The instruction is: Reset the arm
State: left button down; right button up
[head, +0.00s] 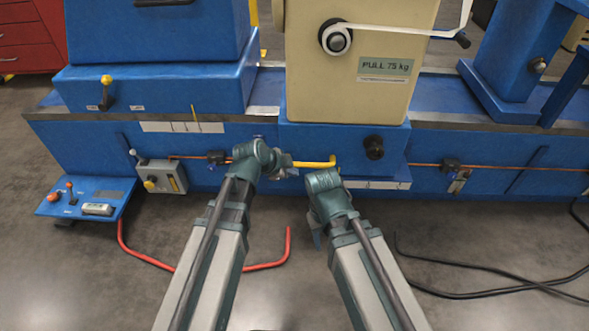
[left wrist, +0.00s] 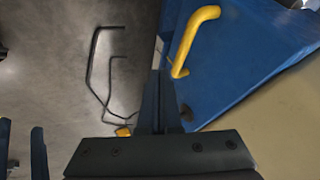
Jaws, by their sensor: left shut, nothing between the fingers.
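My left arm reaches in front of the blue machine base, and its gripper (head: 283,168) is beside the yellow bent handle (head: 316,164). In the left wrist view the left gripper's fingers (left wrist: 160,103) are together with nothing between them. The yellow handle also shows there (left wrist: 197,38), just beyond the fingertips, and I cannot tell whether they touch it. My right arm's wrist is right of and below the handle. The right gripper (head: 317,238) points down and is mostly hidden by its own arm, so its opening does not show.
The blue machine base (head: 470,150) runs across the view, with a beige housing (head: 350,90) above. A small control shelf (head: 85,197) sticks out at left. A grey valve box (head: 160,177) is beside it. A red hose (head: 145,258) and black cables (head: 480,268) lie on the floor.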

dwell(0.3)
pick_arm(q)
jog(key=s+a+f+n+g+y, duration=0.1)
jog(key=s+f+n+g+y, duration=0.2)
jog(key=s+n, duration=0.5)
jog(key=s+a+f+n+g+y, duration=0.1)
jog(key=s+f+n+g+y, duration=0.2)
jog(key=s, duration=0.9)
notch_tip(320, 180, up, 36)
jog(key=n+p, duration=0.1)
jog(key=p, duration=3.3)
jog(key=shift+f+n+p, duration=0.15)
jog(key=shift+n+p, duration=0.15)
jog(key=shift+p, duration=0.05)
jog(key=shift+w, duration=0.1)
